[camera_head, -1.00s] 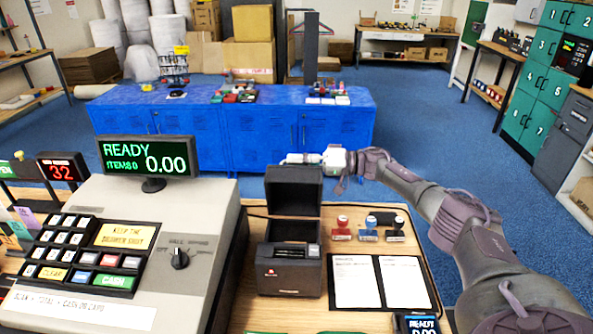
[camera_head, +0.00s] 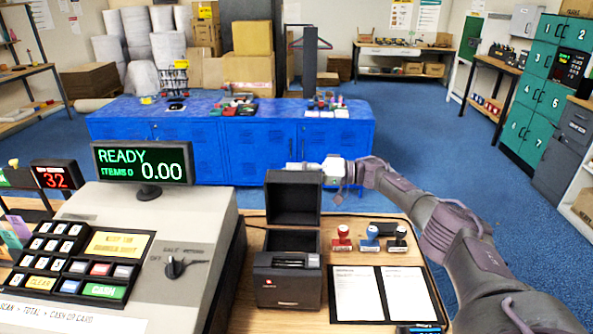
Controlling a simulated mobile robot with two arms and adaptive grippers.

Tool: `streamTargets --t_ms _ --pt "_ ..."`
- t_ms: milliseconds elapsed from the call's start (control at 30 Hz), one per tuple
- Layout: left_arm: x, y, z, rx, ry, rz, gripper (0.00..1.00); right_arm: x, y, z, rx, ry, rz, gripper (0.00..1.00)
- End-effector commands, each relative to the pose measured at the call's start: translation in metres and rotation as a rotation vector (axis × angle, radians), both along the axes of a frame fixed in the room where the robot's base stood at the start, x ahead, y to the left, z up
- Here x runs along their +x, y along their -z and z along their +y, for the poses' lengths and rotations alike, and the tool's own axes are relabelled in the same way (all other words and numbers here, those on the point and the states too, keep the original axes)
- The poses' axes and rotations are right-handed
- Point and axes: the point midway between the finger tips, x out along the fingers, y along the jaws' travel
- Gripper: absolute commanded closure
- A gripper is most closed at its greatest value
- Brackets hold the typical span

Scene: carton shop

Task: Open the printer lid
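The black printer (camera_head: 287,280) stands on the wooden counter, right of the cash register. Its lid (camera_head: 293,195) is raised about upright at the back of the printer, and the dark bay beneath it shows. My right gripper (camera_head: 300,167) is at the lid's top edge, with its fingertips pointing left. It looks close to or touching the lid; I cannot tell which. The fingers are small and look closed together, but whether they are open or shut is unclear. My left gripper is not in view.
A cash register (camera_head: 130,235) with a READY display (camera_head: 143,170) stands left of the printer. Blue cabinets (camera_head: 260,150) stand behind, with open blue floor between.

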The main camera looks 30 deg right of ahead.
Motion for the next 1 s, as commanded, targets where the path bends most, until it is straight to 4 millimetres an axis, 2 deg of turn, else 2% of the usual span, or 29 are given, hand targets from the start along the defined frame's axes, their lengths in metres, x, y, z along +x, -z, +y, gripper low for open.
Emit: streamTargets --t_ms 300,433,800,1000 --pt "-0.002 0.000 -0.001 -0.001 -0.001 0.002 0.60 0.000 -0.003 -0.001 0.003 0.002 -0.004 0.63" --pt "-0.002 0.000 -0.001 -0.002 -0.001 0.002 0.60 -0.005 -0.003 -0.010 0.002 0.005 -0.004 0.63" --pt "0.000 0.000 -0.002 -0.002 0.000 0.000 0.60 -0.050 -0.002 -0.070 0.003 0.006 -0.002 0.63" --pt "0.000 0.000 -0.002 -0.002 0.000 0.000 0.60 -0.066 -0.002 -0.091 0.003 0.003 -0.003 0.63"
